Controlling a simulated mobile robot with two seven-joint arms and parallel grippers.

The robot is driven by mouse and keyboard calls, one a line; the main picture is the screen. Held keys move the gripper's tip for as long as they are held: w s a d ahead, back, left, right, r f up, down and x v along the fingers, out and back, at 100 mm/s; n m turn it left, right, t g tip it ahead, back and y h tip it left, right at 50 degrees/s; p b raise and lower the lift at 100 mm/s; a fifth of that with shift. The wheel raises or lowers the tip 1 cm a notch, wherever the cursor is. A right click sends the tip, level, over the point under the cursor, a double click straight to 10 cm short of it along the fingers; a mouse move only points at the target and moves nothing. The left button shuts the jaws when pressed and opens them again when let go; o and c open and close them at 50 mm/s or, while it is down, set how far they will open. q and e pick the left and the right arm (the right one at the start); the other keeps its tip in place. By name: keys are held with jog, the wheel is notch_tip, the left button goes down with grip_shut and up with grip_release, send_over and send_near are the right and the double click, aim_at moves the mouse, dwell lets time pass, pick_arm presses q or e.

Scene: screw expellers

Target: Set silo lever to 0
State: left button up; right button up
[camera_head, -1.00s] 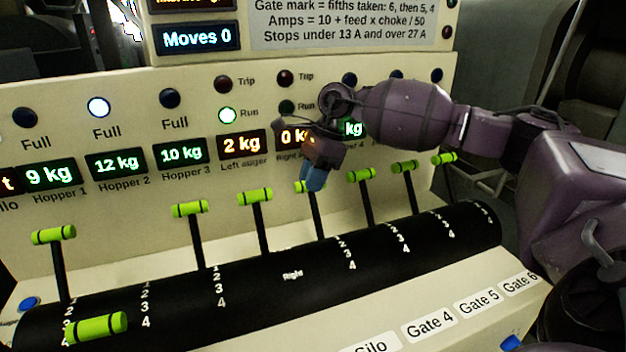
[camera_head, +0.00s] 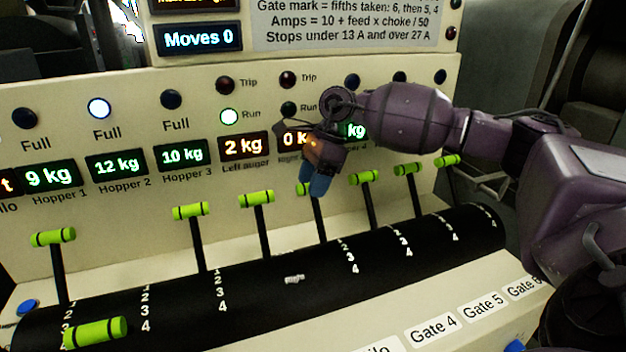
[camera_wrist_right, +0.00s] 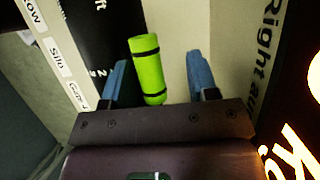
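The silo lever (camera_head: 303,189) is a black stem with a lime-green cross handle. In the right wrist view the green handle (camera_wrist_right: 148,70) lies between the two open blue fingers (camera_wrist_right: 158,78), nearer the left finger, with gaps on both sides. The lever's mark cannot be read. My left gripper is not in view.
Neighbouring levers stand close: one left (camera_head: 257,197) and the Gate 4 one right (camera_head: 366,178). Another green handle (camera_head: 95,333) lies low at the front. The panel behind carries displays, including "Moves 0" (camera_head: 199,38). The black drum (camera_head: 250,283) bears number marks.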

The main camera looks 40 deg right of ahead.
jog(key=v, duration=0.7)
jog(key=shift+r, duration=0.25)
jog(key=shift+d, duration=0.15)
jog(key=shift+r, duration=0.1)
